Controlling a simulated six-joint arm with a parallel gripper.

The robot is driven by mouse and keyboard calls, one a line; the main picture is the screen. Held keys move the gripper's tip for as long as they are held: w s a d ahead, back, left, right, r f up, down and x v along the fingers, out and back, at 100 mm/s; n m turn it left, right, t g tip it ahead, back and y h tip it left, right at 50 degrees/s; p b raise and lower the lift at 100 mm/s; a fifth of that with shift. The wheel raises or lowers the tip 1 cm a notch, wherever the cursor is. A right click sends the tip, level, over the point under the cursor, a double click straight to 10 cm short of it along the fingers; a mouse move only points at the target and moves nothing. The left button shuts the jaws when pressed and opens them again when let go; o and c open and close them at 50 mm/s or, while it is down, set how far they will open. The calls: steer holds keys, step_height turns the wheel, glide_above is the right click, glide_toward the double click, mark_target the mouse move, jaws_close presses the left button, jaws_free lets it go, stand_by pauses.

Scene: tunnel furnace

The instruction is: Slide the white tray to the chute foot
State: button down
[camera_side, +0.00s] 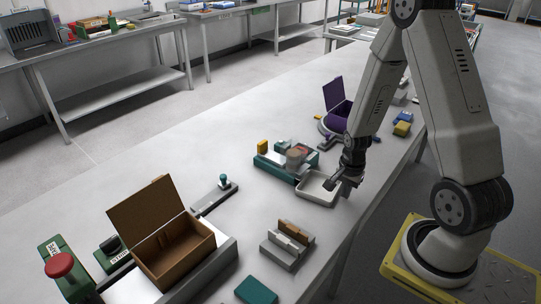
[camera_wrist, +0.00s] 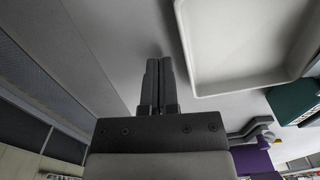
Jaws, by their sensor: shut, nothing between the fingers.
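The white tray (camera_side: 316,202) lies flat on the grey table in the side view, empty, just in front of a teal fixture (camera_side: 272,166). In the wrist view the tray (camera_wrist: 245,45) fills the upper right, with its rim to the right of my fingers. My gripper (camera_side: 333,185) is low at the tray's right end in the side view. In the wrist view my gripper (camera_wrist: 159,66) is shut and empty, with a narrow strip of table between fingers and tray. Whether the fingertips touch the tray or table, I cannot tell. I cannot make out the chute foot for sure.
An open brown box (camera_side: 170,235) stands at the front left. A grey holder (camera_side: 287,248) with brown and white pieces is nearer the camera. Table left of the fixture is partly clear.

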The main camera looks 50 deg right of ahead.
step_height(320, 180, up, 10)
stand_by(1.3)
stand_by(0.8)
steer(key=w+a+r+n+t, duration=0.1)
steer(key=a+r+n, duration=0.1)
steer(key=a+n, duration=0.6)
steer(key=w+a+r+n+t, duration=0.1)
steer(key=a+r+n, duration=0.1)
steer(key=a+n, duration=0.7)
steer(key=shift+a+n+t, duration=0.3)
steer(key=shift+n, duration=0.2)
steer(key=shift+w, duration=0.1)
